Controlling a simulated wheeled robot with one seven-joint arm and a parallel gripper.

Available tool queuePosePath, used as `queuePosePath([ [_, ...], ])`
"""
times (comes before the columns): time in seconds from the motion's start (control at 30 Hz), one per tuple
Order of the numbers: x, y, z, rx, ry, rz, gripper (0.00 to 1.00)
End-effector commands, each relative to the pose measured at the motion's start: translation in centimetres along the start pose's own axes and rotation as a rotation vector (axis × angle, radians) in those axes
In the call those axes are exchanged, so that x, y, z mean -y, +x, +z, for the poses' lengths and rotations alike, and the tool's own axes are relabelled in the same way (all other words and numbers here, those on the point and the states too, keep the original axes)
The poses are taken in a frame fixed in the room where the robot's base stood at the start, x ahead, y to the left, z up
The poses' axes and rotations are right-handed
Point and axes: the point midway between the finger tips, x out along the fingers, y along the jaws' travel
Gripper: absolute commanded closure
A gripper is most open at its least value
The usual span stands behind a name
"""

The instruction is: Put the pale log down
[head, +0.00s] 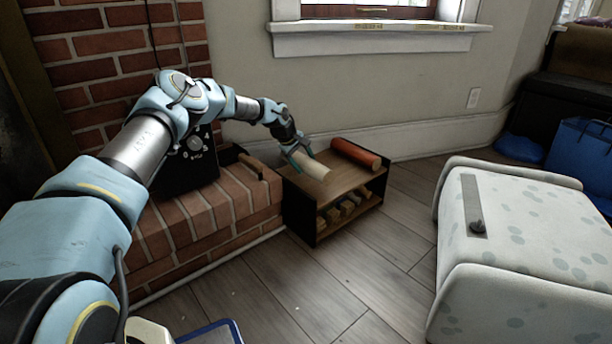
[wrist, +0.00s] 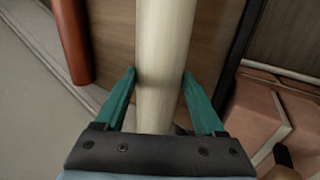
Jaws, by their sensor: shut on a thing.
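The pale log (head: 309,165) is a smooth cream cylinder at the left part of the top of a small wooden rack (head: 338,180). My gripper (head: 299,153) is at its far end, with its teal fingers on either side of the log. In the wrist view the pale log (wrist: 163,60) runs up the middle between the fingers (wrist: 160,82), which are shut on it. The log is on or just above the rack top; I cannot tell which. Its far end is hidden by my gripper.
A red-brown log (head: 355,153) lies on the right of the rack top, with bare wood between the logs. Small wood pieces (head: 345,208) fill the lower shelf. The brick hearth (head: 180,225) is at left. A spotted pale seat (head: 525,240) stands right, across clear floor.

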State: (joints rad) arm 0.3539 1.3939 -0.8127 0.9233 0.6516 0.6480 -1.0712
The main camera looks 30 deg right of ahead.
Motion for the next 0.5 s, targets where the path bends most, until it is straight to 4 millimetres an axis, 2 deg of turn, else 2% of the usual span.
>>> queuePosePath([
  [0.13, 0.5, 0.9, -0.1, -0.001, -0.001, 0.003, 1.00],
  [0.33, 1.9, 3.3, -0.1, 0.000, -0.001, 0.002, 1.00],
  [0.5, 1.9, 3.3, -0.1, -0.002, 0.000, 0.003, 1.00],
])
